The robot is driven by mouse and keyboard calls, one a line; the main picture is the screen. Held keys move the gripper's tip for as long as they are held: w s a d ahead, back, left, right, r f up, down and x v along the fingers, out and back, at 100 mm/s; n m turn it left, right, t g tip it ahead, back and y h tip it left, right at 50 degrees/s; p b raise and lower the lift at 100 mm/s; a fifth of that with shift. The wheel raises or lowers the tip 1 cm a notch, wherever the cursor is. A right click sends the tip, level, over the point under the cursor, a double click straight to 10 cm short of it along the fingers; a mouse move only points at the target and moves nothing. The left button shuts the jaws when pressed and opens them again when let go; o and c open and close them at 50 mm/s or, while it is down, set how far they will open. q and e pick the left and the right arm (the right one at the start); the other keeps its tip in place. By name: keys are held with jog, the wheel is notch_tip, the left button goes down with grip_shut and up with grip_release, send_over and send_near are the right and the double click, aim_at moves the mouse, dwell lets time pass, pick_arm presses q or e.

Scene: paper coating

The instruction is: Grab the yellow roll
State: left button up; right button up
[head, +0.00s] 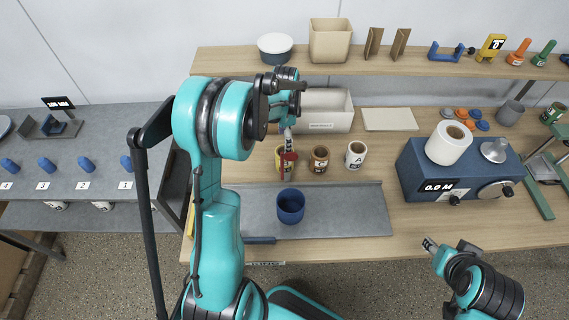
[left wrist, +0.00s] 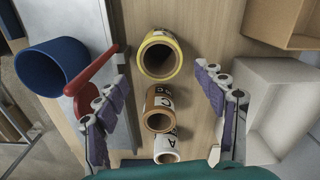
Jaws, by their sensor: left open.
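The yellow roll (left wrist: 160,55) stands on the wooden bench top, seen from above in the left wrist view with its open core facing me. In the head view the yellow roll (head: 283,164) is partly hidden behind my left gripper (head: 287,140). In the left wrist view my left gripper (left wrist: 160,112) is open, its fingers wide apart on either side of the row of rolls, with nothing between them held. My right gripper (head: 430,244) is at the lower right in the head view, away from the rolls; its fingers are too small to judge.
A brown roll (head: 319,159) and a white roll (head: 355,155) stand in line with the yellow one. A red-handled tool (left wrist: 92,72) lies close to the left finger. A blue cup (head: 290,206) stands on the grey tray (head: 350,205). A white bin (head: 326,108) is behind.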

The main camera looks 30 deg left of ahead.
pick_arm(q)
jog(key=shift+f+b, duration=2.6)
jog(key=shift+f, duration=1.65)
notch_tip(320, 180, down, 4)
jog(key=shift+r+b, duration=0.2)
jog(key=shift+b, duration=0.5)
jog(key=shift+f, duration=0.5)
jog(key=shift+r, duration=0.1)
jog(key=shift+c, duration=0.9)
jog(key=c, duration=0.8)
